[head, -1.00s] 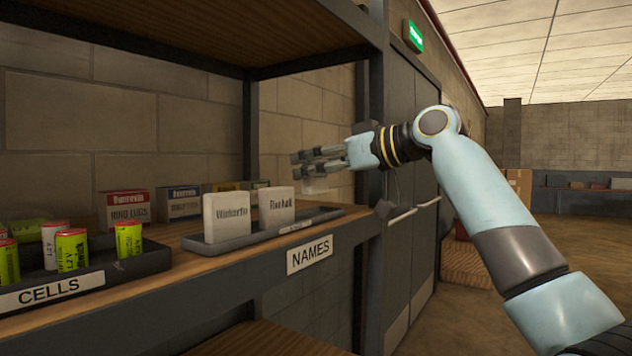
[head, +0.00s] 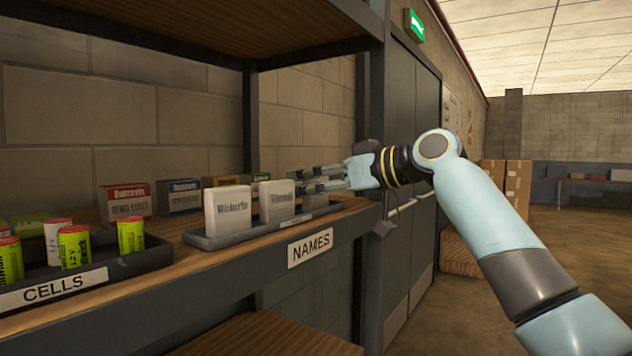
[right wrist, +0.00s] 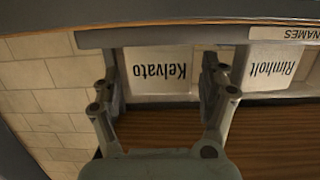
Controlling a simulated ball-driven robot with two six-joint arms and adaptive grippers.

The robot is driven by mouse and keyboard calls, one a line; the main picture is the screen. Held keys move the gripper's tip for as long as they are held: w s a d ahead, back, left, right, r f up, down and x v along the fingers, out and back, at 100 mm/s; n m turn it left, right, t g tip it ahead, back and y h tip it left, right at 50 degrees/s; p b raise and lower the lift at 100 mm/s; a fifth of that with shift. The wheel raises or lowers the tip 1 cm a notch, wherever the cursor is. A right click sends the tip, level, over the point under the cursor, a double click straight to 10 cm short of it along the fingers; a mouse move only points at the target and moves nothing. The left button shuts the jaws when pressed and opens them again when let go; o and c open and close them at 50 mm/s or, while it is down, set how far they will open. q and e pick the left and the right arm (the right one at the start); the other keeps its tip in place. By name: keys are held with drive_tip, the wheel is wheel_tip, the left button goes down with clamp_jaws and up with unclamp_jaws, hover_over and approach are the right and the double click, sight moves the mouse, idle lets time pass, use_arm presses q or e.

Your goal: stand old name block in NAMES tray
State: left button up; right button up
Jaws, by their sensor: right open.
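My right gripper (head: 318,181) is at the right end of the NAMES tray (head: 205,243) on the shelf. Its jaws are open. In the right wrist view, a white block reading Kelvato (right wrist: 160,72) stands between the fingers, with a gap on each side. The picture there is upside down. The block appears upright behind the tray's front bar (right wrist: 200,36); in the head view the fingers mostly hide it. Beside it stands the Rimholt block (head: 277,202), also in the right wrist view (right wrist: 272,66). Another white block (head: 228,210) stands at the tray's left. My left gripper is out of view.
A CELLS tray (head: 95,278) with several green and white cells is on the left. Small boxes, one red and white (head: 126,201), line the back. A shelf post (head: 375,110) rises close to my right gripper. An upper shelf (head: 190,25) hangs above.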

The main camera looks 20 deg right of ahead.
drive_tip(key=shift+r, duration=0.3)
drive_tip(key=b+v, duration=0.3)
drive_tip(key=v, duration=0.9)
